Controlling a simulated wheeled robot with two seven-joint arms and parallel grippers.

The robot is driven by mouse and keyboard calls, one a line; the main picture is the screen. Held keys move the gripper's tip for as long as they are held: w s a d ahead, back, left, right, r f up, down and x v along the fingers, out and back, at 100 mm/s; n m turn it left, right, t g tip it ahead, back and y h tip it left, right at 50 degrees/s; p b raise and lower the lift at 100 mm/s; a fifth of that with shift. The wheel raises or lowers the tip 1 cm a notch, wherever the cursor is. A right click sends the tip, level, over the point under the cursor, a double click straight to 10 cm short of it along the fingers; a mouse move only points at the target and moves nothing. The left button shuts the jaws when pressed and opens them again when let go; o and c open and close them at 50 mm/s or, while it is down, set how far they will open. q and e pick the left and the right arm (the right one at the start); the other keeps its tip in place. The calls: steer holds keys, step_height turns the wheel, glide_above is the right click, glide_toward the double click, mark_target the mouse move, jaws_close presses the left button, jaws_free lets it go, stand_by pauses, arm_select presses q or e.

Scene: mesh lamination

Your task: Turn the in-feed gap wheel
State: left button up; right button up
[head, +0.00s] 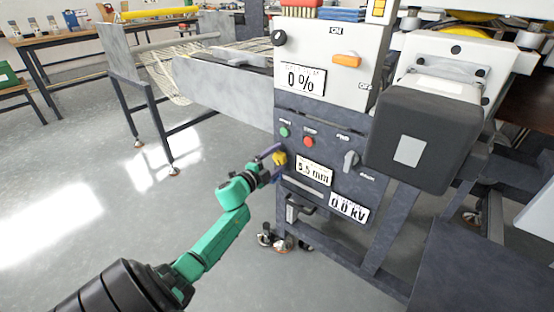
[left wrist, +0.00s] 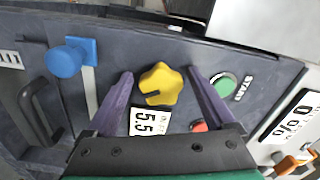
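The in-feed gap wheel appears as a yellow lobed knob (head: 280,158) on the dark control panel (head: 325,133), left of a display (head: 314,173) that reads about 5.5 mm. In the left wrist view the yellow knob (left wrist: 160,84) sits between the two purple fingers of my left gripper (left wrist: 160,74). The fingers are spread, with a visible gap on each side of the knob. In the head view my left gripper (head: 271,164) is right at the knob and partly covers it. My right gripper is not in view.
A green START button (left wrist: 223,84) and a red button (left wrist: 199,126) lie close to one finger. A blue knob (left wrist: 66,58) in a slot and a dark handle (left wrist: 38,108) are on the other side. A grey lever switch (head: 350,160) is farther right.

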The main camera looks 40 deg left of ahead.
arm_select(q)
steer(key=shift+s, duration=0.25)
steer(key=s+p, duration=0.3)
steer(key=s, duration=1.1)
steer(key=shift+d, duration=0.15)
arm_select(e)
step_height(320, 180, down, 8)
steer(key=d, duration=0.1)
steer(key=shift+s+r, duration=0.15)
